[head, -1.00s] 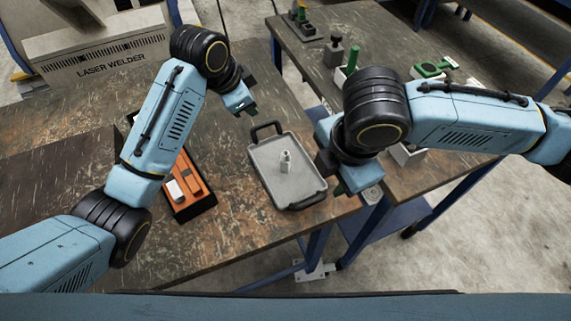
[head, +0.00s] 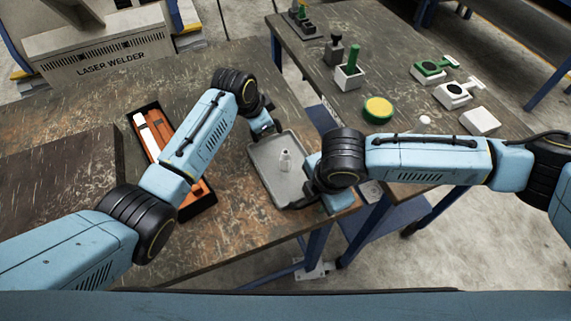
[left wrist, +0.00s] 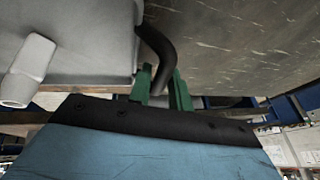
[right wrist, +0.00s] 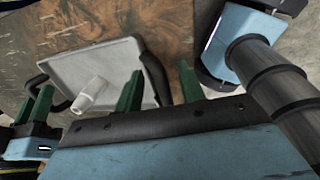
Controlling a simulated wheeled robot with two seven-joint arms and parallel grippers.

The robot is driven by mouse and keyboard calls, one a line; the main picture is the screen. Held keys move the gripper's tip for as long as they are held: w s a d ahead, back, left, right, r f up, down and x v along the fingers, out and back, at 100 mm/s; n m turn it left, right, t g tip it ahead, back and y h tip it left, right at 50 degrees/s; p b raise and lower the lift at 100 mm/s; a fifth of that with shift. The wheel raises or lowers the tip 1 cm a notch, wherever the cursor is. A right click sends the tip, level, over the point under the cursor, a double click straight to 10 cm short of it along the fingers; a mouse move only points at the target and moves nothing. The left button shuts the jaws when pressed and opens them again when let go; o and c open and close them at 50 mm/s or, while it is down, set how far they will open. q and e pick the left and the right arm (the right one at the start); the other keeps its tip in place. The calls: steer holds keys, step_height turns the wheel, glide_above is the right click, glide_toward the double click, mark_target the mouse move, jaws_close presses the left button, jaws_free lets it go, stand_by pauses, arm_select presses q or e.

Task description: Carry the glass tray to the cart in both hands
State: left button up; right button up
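The grey tray (head: 268,176) lies on the brown worktable, with a dark handle at each end and a small whitish bottle (head: 285,160) standing on it. My left gripper (head: 266,130) is at the far handle; in the left wrist view its green fingers (left wrist: 163,90) are apart with the black handle (left wrist: 158,45) between them. My right gripper (head: 311,198) is at the near handle; in the right wrist view its green fingers (right wrist: 160,88) are spread on either side of that handle (right wrist: 154,72). The wheeled table (head: 395,105) at right looks like the cart.
An orange case (head: 195,200) in a dark box lies left of the tray, under my left arm. The cart holds a green-yellow disc (head: 378,108), a green-handled item (head: 350,72) and several white and green pieces (head: 453,94). A gap separates the two tables.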

arm_select(q)
steer(key=shift+w+d+f, duration=0.1)
steer(key=shift+f, duration=0.25)
arm_select(e)
steer(key=shift+f, duration=0.35)
arm_select(q)
steer(key=c, duration=0.4)
arm_select(e)
steer(key=c, duration=0.4)
arm_select(q)
jaws_close()
arm_select(e)
steer(key=shift+w, duration=0.1)
jaws_close()
